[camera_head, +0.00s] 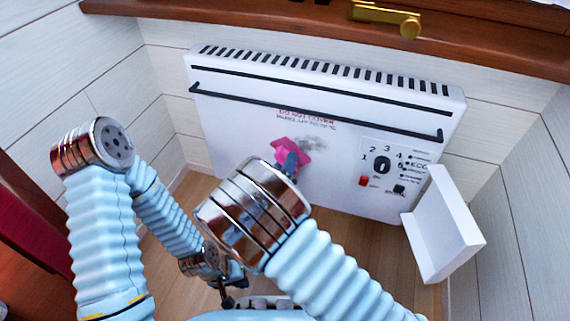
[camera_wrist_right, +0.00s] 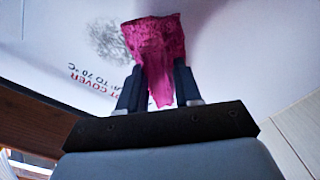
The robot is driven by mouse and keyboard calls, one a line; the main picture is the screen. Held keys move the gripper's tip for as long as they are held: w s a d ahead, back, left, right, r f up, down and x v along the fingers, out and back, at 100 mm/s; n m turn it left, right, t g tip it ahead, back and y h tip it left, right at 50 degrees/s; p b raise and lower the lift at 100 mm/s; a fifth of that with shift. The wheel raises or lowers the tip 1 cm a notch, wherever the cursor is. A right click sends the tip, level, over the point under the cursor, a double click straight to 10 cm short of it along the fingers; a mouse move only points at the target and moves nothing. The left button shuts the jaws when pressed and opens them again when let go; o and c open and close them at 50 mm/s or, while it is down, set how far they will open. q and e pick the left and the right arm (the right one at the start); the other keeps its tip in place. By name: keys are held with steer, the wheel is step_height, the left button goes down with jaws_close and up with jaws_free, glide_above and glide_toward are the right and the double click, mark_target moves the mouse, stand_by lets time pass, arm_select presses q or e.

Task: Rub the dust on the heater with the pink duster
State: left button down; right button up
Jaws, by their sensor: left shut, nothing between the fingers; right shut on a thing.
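The white heater (camera_head: 240,125) stands against the wall, with slots on top, a black rail and a control panel. A grey dust patch (camera_head: 314,144) is on its front face, below the red lettering. The dust also shows in the right wrist view (camera_wrist_right: 106,40). My right gripper (camera_wrist_right: 158,88) is shut on the pink duster (camera_wrist_right: 160,42). In the head view the duster (camera_head: 290,150) overlaps the patch's left side; I cannot tell whether it touches the heater. My right wrist partly hides that gripper. My left gripper (camera_head: 227,298) is shut and empty, low in front of the heater.
A white angled panel (camera_head: 445,225) stands on the floor at the heater's right end. A wooden sill (camera_head: 300,28) with a brass handle (camera_head: 385,15) runs above the heater. Plank walls close in both sides. A dark red thing (camera_head: 30,215) is at the left edge.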

steer(key=shift+b+x, duration=0.45)
steer(key=shift+x, duration=0.45)
